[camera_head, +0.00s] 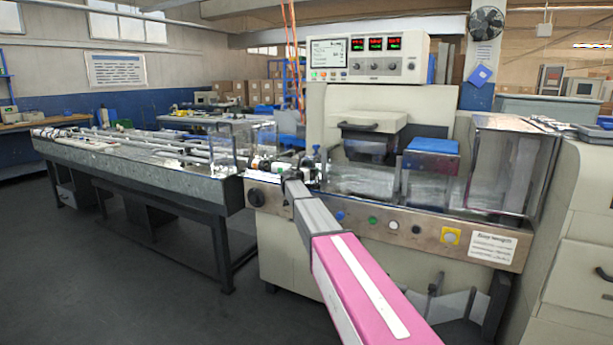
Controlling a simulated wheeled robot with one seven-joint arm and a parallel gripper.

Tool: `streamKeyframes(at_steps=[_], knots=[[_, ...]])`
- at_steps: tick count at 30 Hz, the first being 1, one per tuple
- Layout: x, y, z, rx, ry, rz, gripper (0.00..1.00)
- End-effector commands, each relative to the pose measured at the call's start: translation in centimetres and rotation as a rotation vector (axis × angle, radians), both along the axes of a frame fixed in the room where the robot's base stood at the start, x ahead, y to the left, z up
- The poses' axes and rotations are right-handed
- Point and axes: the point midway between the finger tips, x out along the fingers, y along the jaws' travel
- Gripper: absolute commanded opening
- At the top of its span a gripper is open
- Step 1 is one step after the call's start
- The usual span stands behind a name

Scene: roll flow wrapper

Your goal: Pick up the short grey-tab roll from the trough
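My arm reaches from the lower right to the flow wrapper (335,225), and its far end, my gripper (291,172), is over the machine's left end, where the infeed meets the body. The fingers are too small and crowded by other parts to tell open from shut. Small white, dark and orange-toned pieces (262,164) lie or stand just left of my gripper. I cannot tell which, if any, is the short grey-tab roll. The long infeed trough (140,150) runs away to the left. My arm hides part of the machine front.
A clear guard (222,147) stands left of my gripper, and a larger clear cover (510,165) is at the right. A blue block (433,146) and a control panel (367,58) are on the machine. Orange cables (291,60) hang above. Floor at the lower left is free.

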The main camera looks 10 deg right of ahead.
Motion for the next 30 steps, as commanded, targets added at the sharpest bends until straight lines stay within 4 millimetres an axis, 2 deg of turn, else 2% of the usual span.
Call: streamKeyframes(at_steps=[1,3,6,15,20,26,30], knots=[[0.0,0.0,0.0,0.000,0.000,0.000,0.87],[0.0,0.0,0.0,0.000,0.000,0.000,0.64],[0.0,0.0,0.0,0.000,0.000,0.000,0.36],[0.0,0.0,0.1,0.000,0.000,0.000,0.36],[0.0,0.0,0.9,-0.001,-0.001,0.000,0.36],[0.0,0.0,3.9,0.000,-0.003,0.000,0.36],[-1.8,2.5,5.8,0.001,-0.002,0.004,0.36]])
